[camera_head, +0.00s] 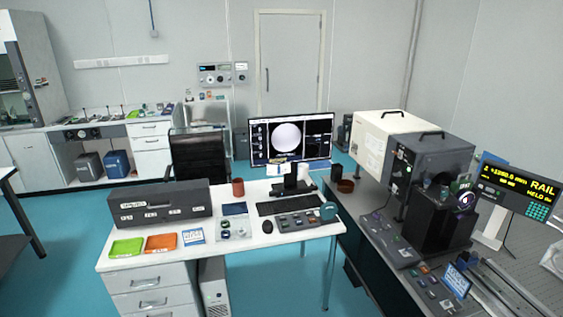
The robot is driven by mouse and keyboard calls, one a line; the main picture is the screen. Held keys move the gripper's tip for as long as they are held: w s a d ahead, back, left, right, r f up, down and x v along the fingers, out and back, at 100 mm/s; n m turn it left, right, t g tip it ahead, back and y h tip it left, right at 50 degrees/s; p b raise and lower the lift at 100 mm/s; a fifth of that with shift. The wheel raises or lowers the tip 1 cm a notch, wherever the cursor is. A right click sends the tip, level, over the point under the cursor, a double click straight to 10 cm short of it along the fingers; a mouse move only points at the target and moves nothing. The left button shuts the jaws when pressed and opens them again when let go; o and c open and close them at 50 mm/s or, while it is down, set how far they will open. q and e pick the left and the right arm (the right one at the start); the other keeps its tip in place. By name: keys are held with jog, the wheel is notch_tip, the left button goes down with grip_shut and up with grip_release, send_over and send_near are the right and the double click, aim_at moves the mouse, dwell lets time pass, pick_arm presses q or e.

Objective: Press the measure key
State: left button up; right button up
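No key can be read as the measure key at this size. A dark panel with several keys (297,221) lies on the white desk in front of the keyboard (285,206). A dark control box (397,252) and small coloured keys (432,290) are on the dark optical bench at the right. The monitor (290,138) shows a bright round disc. Neither of my grippers is in view.
The white desk (262,243) also bears a grey case (165,204), green tray (126,247), orange tray (161,243), red cup (238,187) and mouse (268,227). A large cream and black instrument (388,140) stands on the right bench. Teal floor (262,290) is clear in front of the desk.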

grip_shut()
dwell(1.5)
